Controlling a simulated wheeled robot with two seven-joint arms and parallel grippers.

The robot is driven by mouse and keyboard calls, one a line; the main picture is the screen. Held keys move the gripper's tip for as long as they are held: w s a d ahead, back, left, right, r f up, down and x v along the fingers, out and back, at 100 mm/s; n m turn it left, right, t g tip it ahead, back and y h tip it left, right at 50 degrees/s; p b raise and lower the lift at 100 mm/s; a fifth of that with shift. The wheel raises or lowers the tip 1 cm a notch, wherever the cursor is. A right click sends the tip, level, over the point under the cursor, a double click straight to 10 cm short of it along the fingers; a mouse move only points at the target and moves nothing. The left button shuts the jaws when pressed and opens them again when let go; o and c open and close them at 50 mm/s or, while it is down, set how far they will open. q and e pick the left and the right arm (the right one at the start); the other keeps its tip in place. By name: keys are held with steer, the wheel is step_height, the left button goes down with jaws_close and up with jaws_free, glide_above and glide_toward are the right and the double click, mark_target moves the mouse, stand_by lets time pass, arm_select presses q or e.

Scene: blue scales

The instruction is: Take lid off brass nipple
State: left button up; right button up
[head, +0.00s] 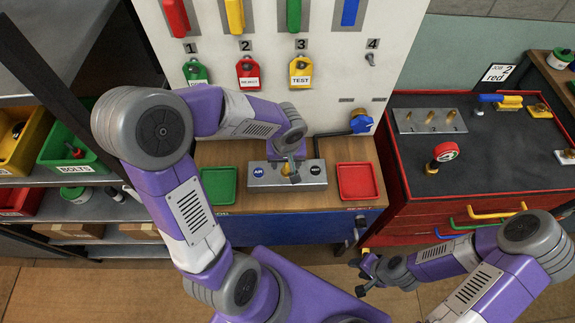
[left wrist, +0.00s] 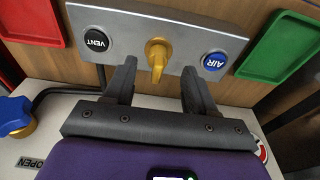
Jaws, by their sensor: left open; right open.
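A brass-coloured fitting with a tapered handle (left wrist: 157,57) stands on a silver block (left wrist: 125,25), between a black VENT button and a blue AIR button. I cannot tell whether this is the brass nipple, and no separate lid is clear on it. My left gripper (left wrist: 158,88) is open, its two fingers pointing at the fitting, one on either side of its line and apart from it. In the head view my left gripper (head: 290,165) hangs over the silver block (head: 262,177) and partly hides the fitting. My right gripper (head: 360,277) is open and empty, low in front of the bench.
A green tray (head: 219,185) and a red tray (head: 357,181), both empty, flank the block. A blue valve knob (head: 361,123) sits behind. Shelves with bins stand left.

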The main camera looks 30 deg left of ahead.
mark_target(287, 165)
arm_select(q)
steer(key=f, duration=0.3)
steer(key=shift+w+a+b, duration=0.1)
steer(key=shift+w+b, duration=0.2)
steer(key=shift+w, duration=0.1)
steer(key=shift+c, duration=0.5)
jaws_close()
